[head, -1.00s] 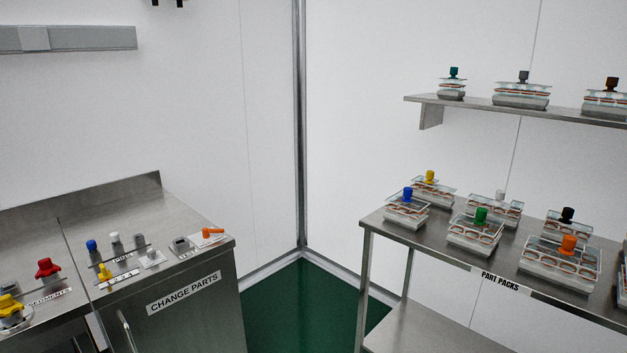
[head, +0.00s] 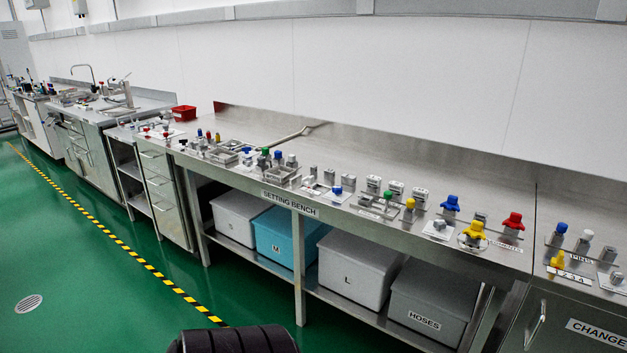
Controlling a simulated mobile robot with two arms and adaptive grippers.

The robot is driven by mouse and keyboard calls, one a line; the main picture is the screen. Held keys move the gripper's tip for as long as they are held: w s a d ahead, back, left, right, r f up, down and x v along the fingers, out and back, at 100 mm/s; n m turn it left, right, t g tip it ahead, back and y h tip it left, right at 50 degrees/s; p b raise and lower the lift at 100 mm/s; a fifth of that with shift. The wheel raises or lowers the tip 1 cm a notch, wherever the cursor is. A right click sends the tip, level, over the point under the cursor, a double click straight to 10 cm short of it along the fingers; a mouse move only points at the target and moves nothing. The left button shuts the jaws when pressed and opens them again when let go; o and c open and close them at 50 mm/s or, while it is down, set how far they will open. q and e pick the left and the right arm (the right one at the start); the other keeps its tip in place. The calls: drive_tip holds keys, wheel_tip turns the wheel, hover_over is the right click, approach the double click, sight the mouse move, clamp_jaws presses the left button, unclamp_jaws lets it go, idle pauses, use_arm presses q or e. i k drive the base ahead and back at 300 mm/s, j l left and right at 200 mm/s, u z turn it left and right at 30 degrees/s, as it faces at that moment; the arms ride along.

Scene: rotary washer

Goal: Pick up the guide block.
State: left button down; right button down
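I cannot tell which part is the guide block. Several small grey metal blocks stand along the setting bench (head: 345,150), among them a block (head: 373,184) right of the middle, with similar ones beside it. More small metal parts with coloured knobs stand around them, such as a blue-knobbed part (head: 450,205), a yellow-knobbed part (head: 474,233) and a red-knobbed part (head: 512,224). Neither of my grippers shows in the head view. A dark ribbed shape at the bottom edge is cut off by the frame.
Under the bench are a white bin, a blue bin (head: 285,235), a grey bin (head: 357,268) and a hoses bin (head: 432,300). The change parts cabinet (head: 565,325) is at right. A sink (head: 105,105) and red tray (head: 184,113) are far left. Green floor is open in front.

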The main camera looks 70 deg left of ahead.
sight(375, 182)
drive_tip(key=u, duration=1.85)
drive_tip(key=i+j, duration=0.15)
drive_tip(key=i, duration=0.2)
